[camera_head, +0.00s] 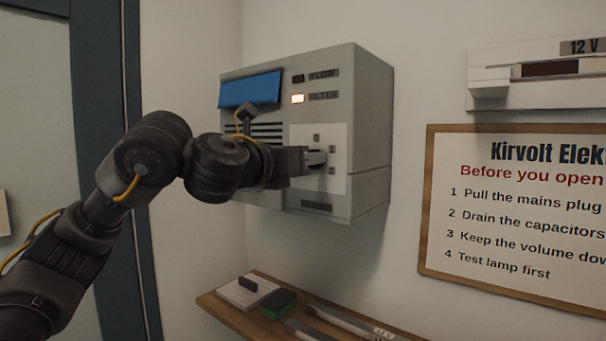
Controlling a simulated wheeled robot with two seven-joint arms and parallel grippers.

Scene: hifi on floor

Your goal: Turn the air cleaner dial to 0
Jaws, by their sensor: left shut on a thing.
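The air cleaner (362,120) is a grey box on the wall, with a blue flap (250,90) at its upper left and dark vent slots. My left gripper (306,160) reaches in from the left and is shut on the dial. The gripper hides the dial's left part, and I cannot tell which mark it points to. My right gripper is not in view.
A wooden shelf (212,303) below holds a white pad (246,292), a green-black block (279,303) and long bars. A framed notice board (520,210) and a 12 V unit (535,75) are on the wall at right. The wall beneath the cleaner is clear.

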